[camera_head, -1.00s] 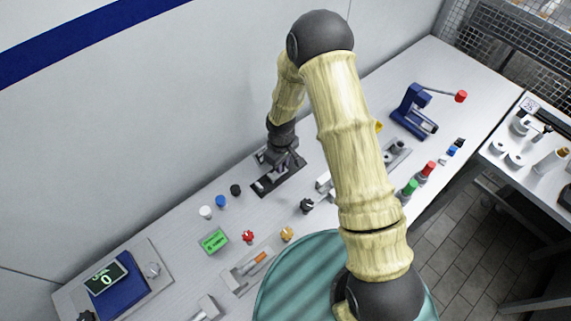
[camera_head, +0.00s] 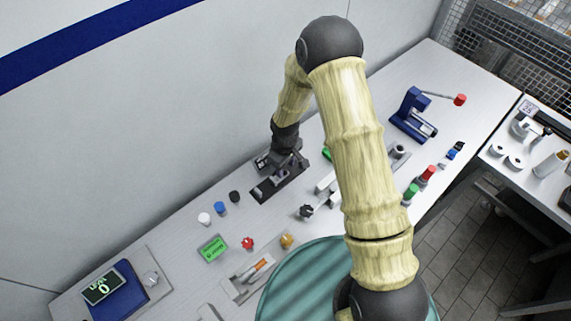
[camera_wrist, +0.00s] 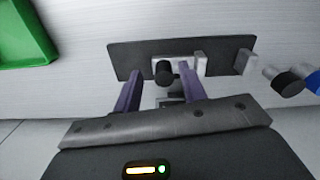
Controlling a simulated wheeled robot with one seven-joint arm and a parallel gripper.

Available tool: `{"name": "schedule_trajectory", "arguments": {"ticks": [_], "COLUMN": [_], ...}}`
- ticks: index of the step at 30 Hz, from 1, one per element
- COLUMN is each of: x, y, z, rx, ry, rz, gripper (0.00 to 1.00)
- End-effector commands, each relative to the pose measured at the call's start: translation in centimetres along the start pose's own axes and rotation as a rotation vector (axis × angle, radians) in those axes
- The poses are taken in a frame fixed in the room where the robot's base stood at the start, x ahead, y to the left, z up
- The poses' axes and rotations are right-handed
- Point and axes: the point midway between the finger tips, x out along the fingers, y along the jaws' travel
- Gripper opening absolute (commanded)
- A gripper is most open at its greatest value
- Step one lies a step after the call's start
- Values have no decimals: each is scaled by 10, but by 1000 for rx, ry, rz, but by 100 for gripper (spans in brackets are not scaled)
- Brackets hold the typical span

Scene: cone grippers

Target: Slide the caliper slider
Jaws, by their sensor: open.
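The caliper is a dark flat plate (camera_wrist: 222,46) with light grey blocks on it, lying at the top middle of the wrist view. It also shows on the bench in the head view (camera_head: 262,191). A black round knob (camera_wrist: 163,73) on a grey slider block (camera_wrist: 187,68) lies near the plate's middle. My gripper (camera_wrist: 160,75) is open, its two purple fingers on either side of the knob in the picture. Whether they touch it or are at its height, I cannot tell. In the head view my gripper (camera_head: 280,172) is over the plate and hides part of it.
White, blue and black caps (camera_head: 220,208) stand left of the plate. A green box (camera_head: 212,249), red and yellow knobs and an orange-handled fixture (camera_head: 258,266) lie nearer. A blue press (camera_head: 412,115) stands at the right. A green tray (camera_wrist: 22,35) shows in the wrist view.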

Motion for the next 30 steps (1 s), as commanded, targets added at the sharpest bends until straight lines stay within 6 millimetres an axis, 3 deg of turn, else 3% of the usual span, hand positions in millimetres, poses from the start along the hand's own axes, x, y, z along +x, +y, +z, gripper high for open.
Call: {"name": "schedule_trajectory", "arguments": {"ticks": [5,11,30], "x": [-5,-27,-145], "y": [1,0,1], "z": [0,-1,0], "rx": [2,2,2], "ry": [1,4,4], "rz": [0,1,3], "gripper": [42,42,42]}}
